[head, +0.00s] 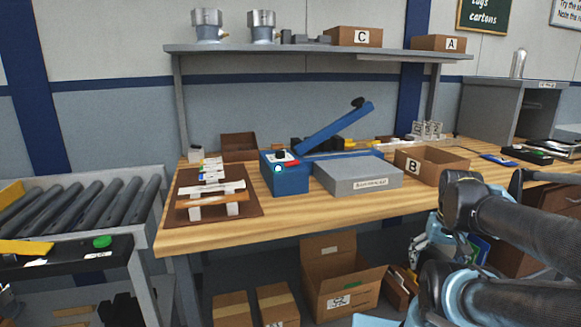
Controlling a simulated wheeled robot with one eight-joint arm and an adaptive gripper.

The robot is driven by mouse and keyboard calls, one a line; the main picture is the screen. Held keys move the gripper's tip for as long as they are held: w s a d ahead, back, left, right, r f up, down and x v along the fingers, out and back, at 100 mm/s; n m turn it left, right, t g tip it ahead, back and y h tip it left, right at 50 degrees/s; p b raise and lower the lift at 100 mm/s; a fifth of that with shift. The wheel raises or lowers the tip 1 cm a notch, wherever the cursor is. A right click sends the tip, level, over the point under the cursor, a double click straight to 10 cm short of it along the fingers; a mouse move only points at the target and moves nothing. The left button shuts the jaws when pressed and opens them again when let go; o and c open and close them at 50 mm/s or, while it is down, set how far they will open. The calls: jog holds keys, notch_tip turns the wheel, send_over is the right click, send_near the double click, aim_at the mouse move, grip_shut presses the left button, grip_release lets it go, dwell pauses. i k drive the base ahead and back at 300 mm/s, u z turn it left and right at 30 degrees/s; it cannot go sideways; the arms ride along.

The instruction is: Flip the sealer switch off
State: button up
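The blue sealer (290,181) stands on the wooden workbench, with its long blue lever arm (335,127) raised and slanting up to a black knob at the right. On top of its front block is a small black switch (281,155) on a red and white plate. A pale round spot shows on the block's front face. Which way the switch is tipped is too small to tell. My gripper (421,250) appears low at the right, below the bench's front edge and well apart from the sealer. It is partly hidden by my arm, and its fingers are unclear.
A grey box (358,176) sits right of the sealer, and an open carton B (431,166) beyond it. A brown mat (243,207) with white stands lies left. A shelf (300,49) spans above. Open cartons (337,283) stand beneath the bench. The front bench strip is clear.

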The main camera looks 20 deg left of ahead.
aim_at(292, 162)
jog(key=z, duration=0.5)
jog(key=k, duration=0.2)
jog(key=u, duration=1.6)
